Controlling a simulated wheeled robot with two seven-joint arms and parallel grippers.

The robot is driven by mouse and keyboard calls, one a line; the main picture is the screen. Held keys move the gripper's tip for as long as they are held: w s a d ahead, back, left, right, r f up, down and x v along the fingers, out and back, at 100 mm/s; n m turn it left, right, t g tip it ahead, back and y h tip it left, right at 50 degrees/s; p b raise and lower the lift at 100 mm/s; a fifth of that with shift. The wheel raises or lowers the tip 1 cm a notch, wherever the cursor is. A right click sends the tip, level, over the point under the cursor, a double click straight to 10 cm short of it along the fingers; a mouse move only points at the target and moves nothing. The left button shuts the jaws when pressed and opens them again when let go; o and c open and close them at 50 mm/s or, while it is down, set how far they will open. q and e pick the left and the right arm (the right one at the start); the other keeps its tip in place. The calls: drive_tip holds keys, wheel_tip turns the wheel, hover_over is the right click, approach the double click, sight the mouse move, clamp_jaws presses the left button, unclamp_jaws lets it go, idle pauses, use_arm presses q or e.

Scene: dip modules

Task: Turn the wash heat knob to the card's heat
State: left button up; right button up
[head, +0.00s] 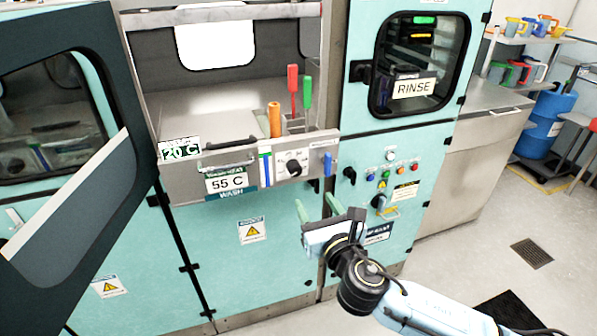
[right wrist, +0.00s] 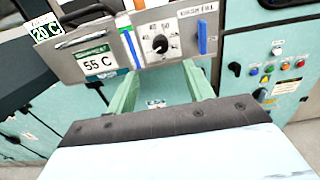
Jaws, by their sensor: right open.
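The wash heat knob (head: 293,168) is a dark round dial on a pale scale plate, on the front panel of the steel wash tank. In the right wrist view the knob (right wrist: 160,44) shows near the top, with a white pointer mark; the scale figures are too small to read surely. The card (head: 227,181) reads 55 C and hangs left of the knob; it also shows in the right wrist view (right wrist: 100,63). My right gripper (head: 317,206) is open and empty, below the knob and apart from it. Its green fingers (right wrist: 162,85) stand wide apart. My left gripper is not in view.
A 20 C card (head: 180,149) sits at the panel's left end. A blue handle (head: 328,164) is close right of the knob, and a blue-green strip (head: 265,168) is left of it. Red, green and orange handles (head: 274,119) stand above. Open space lies before the panel.

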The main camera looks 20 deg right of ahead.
sight(297, 171)
drive_tip(key=w, duration=1.2)
drive_tip(key=shift+a, duration=0.2)
drive_tip(key=c, duration=1)
